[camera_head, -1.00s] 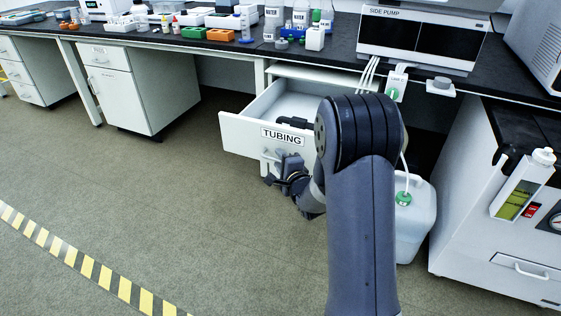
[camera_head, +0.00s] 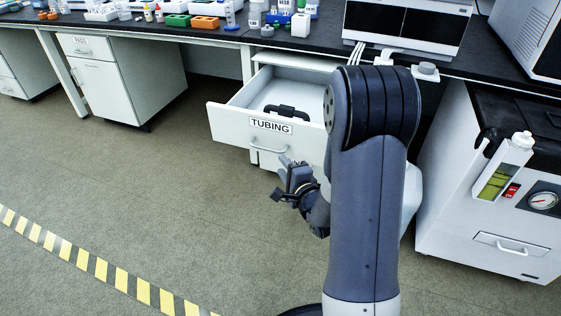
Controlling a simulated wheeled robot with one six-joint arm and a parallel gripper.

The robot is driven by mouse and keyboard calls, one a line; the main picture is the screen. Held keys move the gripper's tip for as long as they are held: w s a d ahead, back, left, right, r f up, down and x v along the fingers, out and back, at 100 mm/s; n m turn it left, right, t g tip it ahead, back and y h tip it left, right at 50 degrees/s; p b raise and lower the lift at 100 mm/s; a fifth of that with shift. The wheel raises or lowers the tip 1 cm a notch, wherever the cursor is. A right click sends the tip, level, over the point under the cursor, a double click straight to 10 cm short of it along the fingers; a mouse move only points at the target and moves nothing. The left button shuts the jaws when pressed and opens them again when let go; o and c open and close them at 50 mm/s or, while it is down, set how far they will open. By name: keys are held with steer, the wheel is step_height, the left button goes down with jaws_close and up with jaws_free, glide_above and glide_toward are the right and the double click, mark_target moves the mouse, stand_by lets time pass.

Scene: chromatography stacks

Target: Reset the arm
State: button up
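My gripper (camera_head: 284,177) is in front of and a little below the handle (camera_head: 268,149) of the open drawer labelled TUBING (camera_head: 230,125). It appears apart from the handle, with floor showing around it. It is small and partly turned away, so I cannot tell how far its fingers are spread. My arm (camera_head: 368,190) rises in the middle of the view and covers the drawer's right end. A black object (camera_head: 287,110) lies inside the drawer.
The bench (camera_head: 225,36) carries bottles, an orange rack (camera_head: 205,22) and a dark-fronted instrument (camera_head: 405,25). A white cabinet (camera_head: 460,225) with a gauge stands at the right. A white container is mostly hidden behind my arm. The floor at left is clear, with striped tape (camera_head: 100,268).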

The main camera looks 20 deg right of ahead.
mark_target(269, 149)
stand_by(0.3)
steer(key=b+x, duration=0.2)
steer(key=x, duration=0.9)
steer(key=shift+d, duration=0.1)
steer(key=shift+r+b, duration=0.1)
steer(key=shift+b, duration=0.2)
